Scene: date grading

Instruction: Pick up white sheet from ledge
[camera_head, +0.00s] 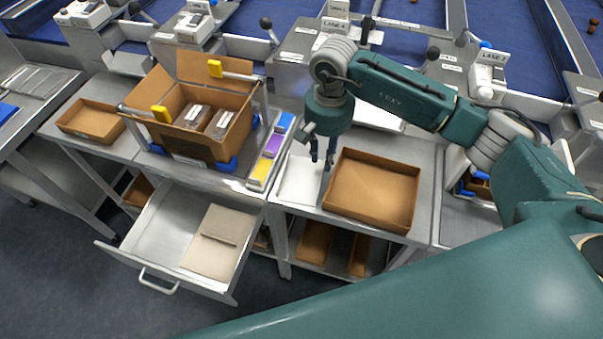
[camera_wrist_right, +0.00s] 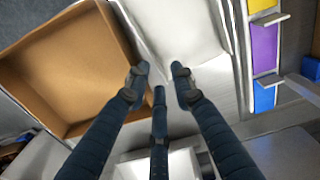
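A white sheet (camera_head: 297,182) lies flat on the grey worktop, just left of a shallow brown tray. In the right wrist view the white sheet (camera_wrist_right: 185,28) lies beyond the fingertips, between the tray and the coloured blocks. My right gripper (camera_head: 323,180) points down over the gap between the sheet's right side and the tray. Its fingers are spread, with nothing between them; the right wrist view also shows the gripper (camera_wrist_right: 160,75) empty. Whether a fingertip touches the sheet I cannot tell. My left gripper is out of view.
The brown tray (camera_head: 372,190) is close on the right. Blue, purple and yellow blocks (camera_head: 268,152) stand left of the sheet. An open carton (camera_head: 205,125) holds clear packs. Below, an open drawer (camera_head: 165,230) sticks out with folded cardboard (camera_head: 218,243) in it.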

